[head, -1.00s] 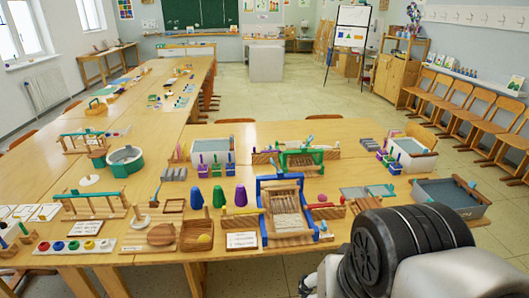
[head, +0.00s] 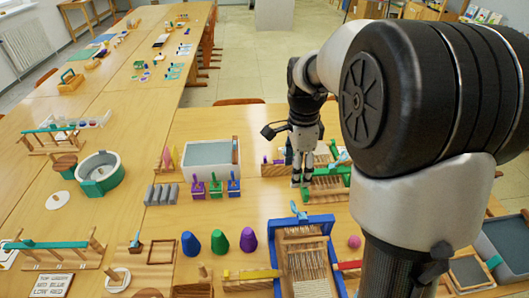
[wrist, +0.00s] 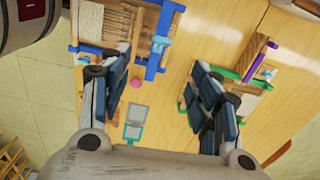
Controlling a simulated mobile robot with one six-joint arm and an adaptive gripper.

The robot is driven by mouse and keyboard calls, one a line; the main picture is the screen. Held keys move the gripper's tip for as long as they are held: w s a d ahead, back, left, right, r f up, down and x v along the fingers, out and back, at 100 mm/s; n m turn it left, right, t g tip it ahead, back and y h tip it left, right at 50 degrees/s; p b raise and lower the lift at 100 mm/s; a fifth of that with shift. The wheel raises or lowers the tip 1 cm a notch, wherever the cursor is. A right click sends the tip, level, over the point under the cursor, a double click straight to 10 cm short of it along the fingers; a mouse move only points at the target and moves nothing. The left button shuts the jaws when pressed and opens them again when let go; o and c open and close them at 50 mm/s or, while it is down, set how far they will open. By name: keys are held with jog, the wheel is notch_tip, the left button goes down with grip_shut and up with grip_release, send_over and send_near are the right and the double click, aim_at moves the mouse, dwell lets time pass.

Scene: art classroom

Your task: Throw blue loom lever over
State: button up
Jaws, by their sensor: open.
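The blue loom (head: 332,262) stands on the near table, its wooden front with pale threads facing me. A light-blue lever (head: 298,211) sits at the top middle of its back bar and sticks up. In the wrist view the blue loom (wrist: 152,68) is at the upper left, with the light-blue lever (wrist: 160,43) on its bar. My gripper (head: 302,182) points down beyond the blue loom, in front of the green loom (head: 322,188). In the wrist view my gripper (wrist: 160,65) has its fingers wide apart, with nothing held between them.
Blue, green and purple cones (head: 219,240) stand left of the blue loom. A grey-lined tray (head: 212,153) and small purple and blue pots are behind them. A pink ball (head: 354,242) lies right of the loom. Bare table lies between the two looms.

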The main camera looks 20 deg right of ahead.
aim_at(292, 204)
jog(key=f+b, duration=0.2)
jog(key=f, duration=0.3)
jog(key=f+b, duration=0.1)
jog(key=f, duration=0.5)
jog(key=f+b, duration=0.2)
jog(key=f, duration=0.4)
jog(key=shift+w+f+b, duration=0.25)
jog(key=shift+w+b, duration=0.05)
jog(key=shift+b, duration=0.05)
jog(key=shift+c, duration=0.3)
grip_shut()
jog(key=shift+d, duration=0.1)
